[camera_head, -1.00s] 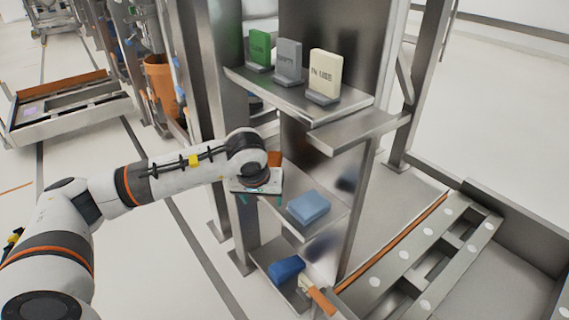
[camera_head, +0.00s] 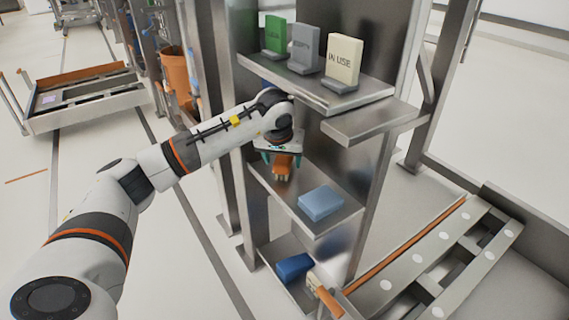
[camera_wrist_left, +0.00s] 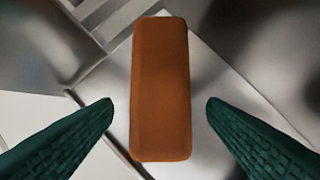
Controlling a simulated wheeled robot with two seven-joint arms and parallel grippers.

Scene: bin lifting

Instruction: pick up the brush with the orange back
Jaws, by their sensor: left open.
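The brush with the orange back (camera_head: 283,164) is at the left end of the middle shelf (camera_head: 278,194). In the left wrist view its orange back (camera_wrist_left: 160,90) stands upright in the picture, between my green fingers. My left gripper (camera_head: 282,160) is open at the brush, with one finger on each side. In the left wrist view a gap shows between each fingertip of the left gripper (camera_wrist_left: 160,108) and the brush. My right gripper is not in view.
A light blue block (camera_head: 320,203) lies on the same shelf, to the right. The upper shelf (camera_head: 300,88) with green, grey and cream signs overhangs my left wrist. The lower shelf holds a dark blue item (camera_head: 294,267) and a wooden-handled brush (camera_head: 325,294).

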